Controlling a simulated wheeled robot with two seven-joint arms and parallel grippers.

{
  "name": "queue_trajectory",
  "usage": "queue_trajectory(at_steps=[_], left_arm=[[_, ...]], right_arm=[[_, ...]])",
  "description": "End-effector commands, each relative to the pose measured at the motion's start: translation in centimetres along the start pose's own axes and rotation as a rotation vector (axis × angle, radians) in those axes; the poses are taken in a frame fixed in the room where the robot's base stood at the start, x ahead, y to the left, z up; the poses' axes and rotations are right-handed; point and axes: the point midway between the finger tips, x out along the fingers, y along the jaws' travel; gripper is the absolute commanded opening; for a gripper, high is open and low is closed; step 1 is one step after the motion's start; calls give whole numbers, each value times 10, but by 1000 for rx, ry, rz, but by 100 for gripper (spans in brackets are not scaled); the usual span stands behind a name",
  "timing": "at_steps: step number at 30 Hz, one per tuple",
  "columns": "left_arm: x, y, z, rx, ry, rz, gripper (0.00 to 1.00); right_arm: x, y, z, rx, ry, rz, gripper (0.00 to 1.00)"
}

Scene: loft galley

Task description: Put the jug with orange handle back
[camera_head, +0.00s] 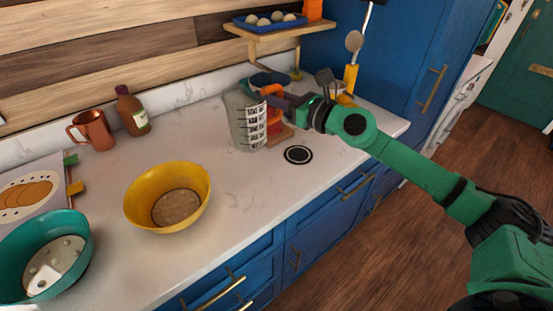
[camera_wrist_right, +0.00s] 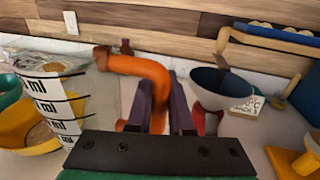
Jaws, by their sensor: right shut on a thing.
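The jug (camera_head: 242,120) is a clear, greyish measuring jug with black-on-white "ml" marks and an orange handle (camera_head: 272,90). It stands roughly upright at or just above the back of the counter; I cannot tell whether it touches. My right gripper (camera_head: 281,103) is shut on the orange handle, on the jug's right side. In the right wrist view the handle (camera_wrist_right: 150,72) passes between the two fingers, and the jug's marked wall (camera_wrist_right: 58,105) is at the left. A round black mark with a white ring (camera_head: 298,154) lies on the counter, right of and in front of the jug. My left gripper is out of view.
A yellow bowl (camera_head: 138,200), teal bowl (camera_head: 12,262), copper mug (camera_head: 95,130) and brown bottle (camera_head: 130,110) stand left. A dark blue bowl (camera_wrist_right: 222,86) with a white card (camera_wrist_right: 247,106) is behind my gripper. A shelf (camera_head: 270,36) holds an egg tray. The front-middle counter is clear.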

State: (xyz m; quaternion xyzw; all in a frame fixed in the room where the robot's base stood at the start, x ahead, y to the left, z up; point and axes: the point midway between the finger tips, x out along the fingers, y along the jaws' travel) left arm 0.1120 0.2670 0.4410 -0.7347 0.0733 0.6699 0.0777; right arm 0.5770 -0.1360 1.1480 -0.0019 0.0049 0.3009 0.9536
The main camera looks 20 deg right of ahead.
Motion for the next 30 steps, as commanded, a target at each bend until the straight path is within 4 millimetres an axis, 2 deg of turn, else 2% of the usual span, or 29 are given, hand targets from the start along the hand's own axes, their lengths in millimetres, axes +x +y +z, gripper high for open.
queue_trajectory(at_steps=[1,6,15,18,28,29,30], left_arm=[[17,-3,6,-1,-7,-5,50],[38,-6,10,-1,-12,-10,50],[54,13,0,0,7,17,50],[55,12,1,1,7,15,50],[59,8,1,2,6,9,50],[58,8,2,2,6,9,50],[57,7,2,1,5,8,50]], right_arm=[[0,0,-29,9,2,-1,0],[1,-1,-82,10,0,-3,0],[1,-2,-136,6,-1,-2,0],[1,-2,-145,3,-2,-4,0],[1,-2,-148,-1,-2,-3,0],[1,-2,-147,-1,-1,-3,26],[1,-2,-147,-1,-1,-3,42]])
